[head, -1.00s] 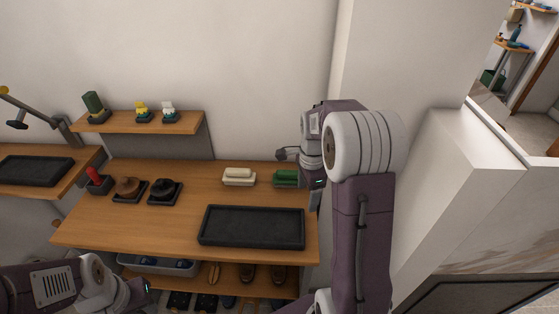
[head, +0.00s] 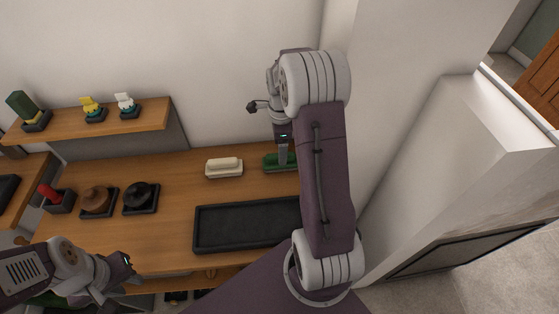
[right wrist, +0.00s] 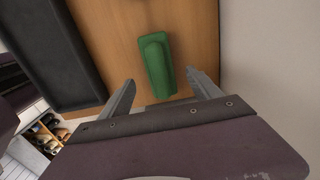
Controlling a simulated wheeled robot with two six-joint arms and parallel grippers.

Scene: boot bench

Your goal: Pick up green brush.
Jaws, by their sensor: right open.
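The green brush (head: 271,163) lies on the wooden bench top, right of the cream brush, partly hidden by my right gripper in the head view. In the right wrist view the green brush (right wrist: 157,65) shows whole, its length running away from me. My right gripper (right wrist: 162,91) is open and empty. Its fingers point toward the near end of the brush, one to each side; I cannot tell how high they are above the bench. My left gripper (head: 127,272) is low at the left by the bench's front edge; its jaws are not clear.
A black tray (head: 245,225) lies in front of the brushes. The cream brush (head: 224,166) is left of the green one. Two dark holders (head: 140,198) (head: 97,202) with round brushes stand further left. A wall rises behind the bench, and a white block (head: 455,150) is at the right.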

